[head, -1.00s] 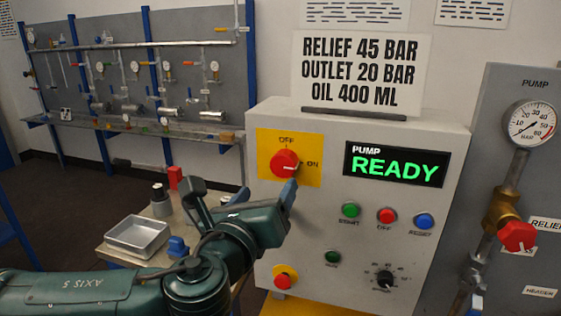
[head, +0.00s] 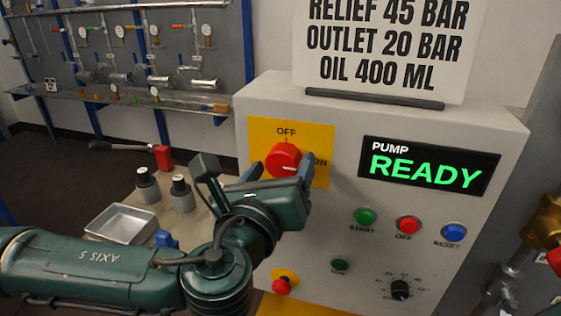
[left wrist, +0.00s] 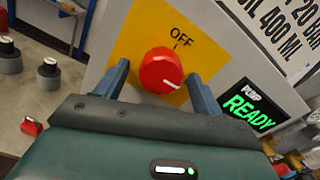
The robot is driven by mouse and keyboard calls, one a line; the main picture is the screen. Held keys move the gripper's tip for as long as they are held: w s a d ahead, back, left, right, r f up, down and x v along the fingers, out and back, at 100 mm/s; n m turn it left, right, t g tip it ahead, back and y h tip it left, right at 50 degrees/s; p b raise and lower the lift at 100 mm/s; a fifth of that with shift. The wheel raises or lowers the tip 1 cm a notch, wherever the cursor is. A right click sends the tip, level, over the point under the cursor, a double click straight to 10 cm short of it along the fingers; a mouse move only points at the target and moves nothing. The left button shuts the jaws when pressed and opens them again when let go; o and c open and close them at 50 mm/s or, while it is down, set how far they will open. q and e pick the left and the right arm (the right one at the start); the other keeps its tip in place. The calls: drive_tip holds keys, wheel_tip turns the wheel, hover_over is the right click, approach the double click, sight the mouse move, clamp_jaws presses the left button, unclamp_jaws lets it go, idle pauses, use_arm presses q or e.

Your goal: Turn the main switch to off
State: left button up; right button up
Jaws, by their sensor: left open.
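The main switch is a red round knob (head: 284,160) on a yellow plate (head: 322,145) at the upper left of the grey pump panel. OFF is printed above it and ON to its right. In the left wrist view the red knob (left wrist: 161,71) has a white mark pointing to the lower right, away from OFF. My left gripper (head: 277,180) is open at the knob. In the left wrist view its two fingers (left wrist: 158,90) stand on either side of the knob, with gaps visible. My right gripper is not in view.
The display (head: 428,165) reads PUMP READY. Below it are green, red and blue buttons (head: 408,225) and a black dial (head: 400,290). A red stop button (head: 282,285) sits low on the panel. A metal tray (head: 122,222) and dark-capped cylinders (head: 181,193) stand on a side table.

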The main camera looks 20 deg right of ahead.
use_arm(q)
drive_tip(key=shift+s, duration=0.1)
drive_tip(key=shift+c, duration=0.9)
drive_tip(key=c, duration=0.6)
drive_tip(key=shift+c, duration=1)
